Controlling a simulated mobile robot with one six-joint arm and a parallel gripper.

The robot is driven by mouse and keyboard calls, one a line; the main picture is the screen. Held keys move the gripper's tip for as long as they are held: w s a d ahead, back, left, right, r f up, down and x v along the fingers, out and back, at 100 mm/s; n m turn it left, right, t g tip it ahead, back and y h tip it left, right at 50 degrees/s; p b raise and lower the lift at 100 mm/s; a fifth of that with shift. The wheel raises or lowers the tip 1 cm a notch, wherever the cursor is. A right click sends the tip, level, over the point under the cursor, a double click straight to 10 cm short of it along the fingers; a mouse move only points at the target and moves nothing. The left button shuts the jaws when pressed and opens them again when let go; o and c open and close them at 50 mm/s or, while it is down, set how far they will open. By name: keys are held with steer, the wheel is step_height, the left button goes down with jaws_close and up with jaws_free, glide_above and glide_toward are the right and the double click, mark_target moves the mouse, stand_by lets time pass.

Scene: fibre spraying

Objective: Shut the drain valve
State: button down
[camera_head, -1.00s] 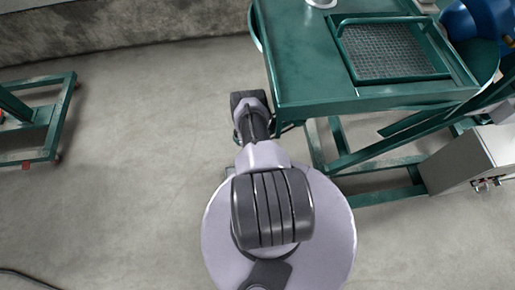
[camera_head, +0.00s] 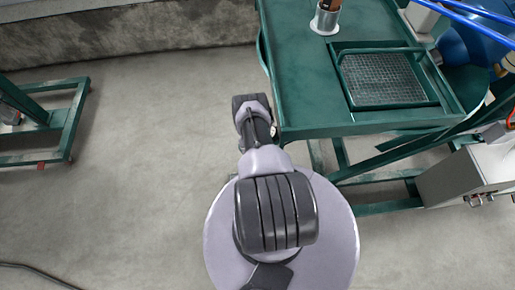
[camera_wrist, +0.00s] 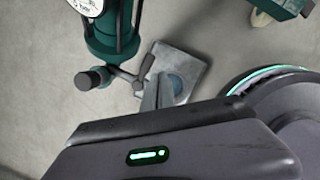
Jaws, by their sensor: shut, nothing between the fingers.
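In the wrist view, a dark green upright cylinder (camera_wrist: 110,30) with a round white gauge (camera_wrist: 84,5) stands at the upper left. At its lower end is a metal fitting, which looks like the drain valve (camera_wrist: 122,76), with a dark round knob (camera_wrist: 92,78) on the left and a thin bent lever (camera_wrist: 145,68) on the right. My gripper (camera_wrist: 158,82) is shut and empty, its narrow grey fingers close to the lever. I cannot tell whether they touch it. In the head view my own arm hides the gripper and the valve.
A green bench (camera_head: 305,90) with a mesh tray (camera_head: 385,80) and a metal can (camera_head: 325,20) stands right of my arm. A grey box (camera_head: 455,180) is at the right. A square plate (camera_wrist: 190,75) lies behind my fingers.

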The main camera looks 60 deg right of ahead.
steer(key=p+v, duration=0.7)
steer(key=v, duration=0.2)
steer(key=shift+r, duration=0.3)
steer(key=shift+w+a, duration=0.1)
